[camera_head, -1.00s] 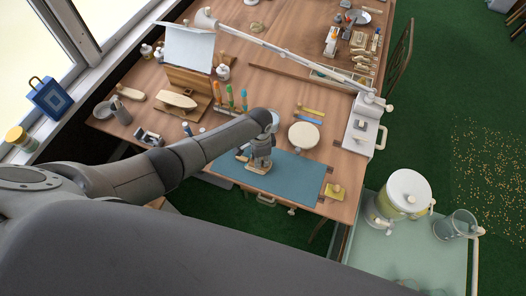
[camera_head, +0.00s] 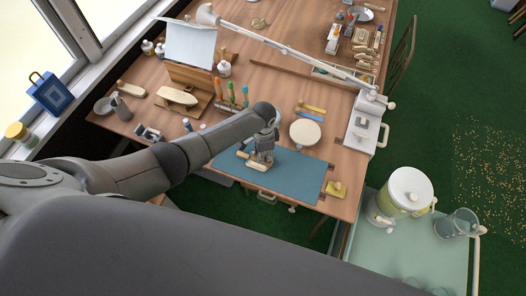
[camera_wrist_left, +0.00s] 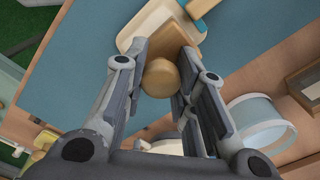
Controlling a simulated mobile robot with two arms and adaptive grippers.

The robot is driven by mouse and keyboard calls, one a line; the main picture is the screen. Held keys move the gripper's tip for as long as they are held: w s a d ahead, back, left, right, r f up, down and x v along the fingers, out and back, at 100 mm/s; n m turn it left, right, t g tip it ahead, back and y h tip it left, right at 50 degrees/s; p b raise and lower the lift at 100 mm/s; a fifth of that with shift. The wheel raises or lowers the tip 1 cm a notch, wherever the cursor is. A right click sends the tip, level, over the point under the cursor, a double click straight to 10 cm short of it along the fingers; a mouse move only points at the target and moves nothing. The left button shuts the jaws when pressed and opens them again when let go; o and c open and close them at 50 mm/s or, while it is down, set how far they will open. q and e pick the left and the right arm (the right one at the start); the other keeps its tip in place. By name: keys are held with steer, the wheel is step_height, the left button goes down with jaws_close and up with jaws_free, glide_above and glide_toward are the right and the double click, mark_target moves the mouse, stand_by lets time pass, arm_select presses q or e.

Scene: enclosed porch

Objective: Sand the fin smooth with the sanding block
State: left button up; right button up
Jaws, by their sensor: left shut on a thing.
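My left gripper (camera_head: 262,161) is over the blue mat (camera_head: 300,178) at the front of the workbench. In the left wrist view the gripper (camera_wrist_left: 160,80) is shut on a tan wooden sanding block (camera_wrist_left: 190,38) with a round knob (camera_wrist_left: 161,76) between the fingers. A flat cream piece (camera_wrist_left: 143,28), seemingly the fin, lies on the mat beneath and beside the block. The block partly covers it, and I cannot tell whether they touch. In the head view the gripper hides most of this spot. My right gripper is not in view.
A round cream disc (camera_head: 305,133) and yellow and blue strips lie behind the mat. Upright coloured tools (camera_head: 231,94) stand back left. A yellow pad (camera_head: 336,189) is by the right front corner. A lamp arm (camera_head: 300,61) spans the bench. The mat's right half is clear.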

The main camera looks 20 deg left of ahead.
arm_select(q)
steer(key=shift+s+a+p, duration=0.1)
steer(key=shift+s+p, duration=0.25)
steer(key=shift+s, duration=0.25)
steer(key=shift+s+p, duration=0.4)
steer(key=shift+s, duration=0.45)
steer(key=shift+w+f+b, duration=0.15)
steer(key=shift+w+b, duration=0.65)
steer(key=shift+w, duration=0.1)
steer(key=shift+w+b, duration=0.45)
steer(key=shift+w, duration=0.3)
steer(key=shift+s+r+p, duration=0.4)
steer(key=shift+s+p, duration=0.45)
steer(key=shift+p, duration=0.3)
steer(key=shift+s+f, duration=0.15)
steer(key=shift+s, duration=0.6)
steer(key=shift+w+f+b, duration=0.2)
steer(key=shift+w+b, duration=0.6)
steer(key=shift+w, duration=0.1)
steer(key=shift+w+b, duration=0.55)
steer(key=shift+w, duration=0.2)
steer(key=shift+r, duration=0.1)
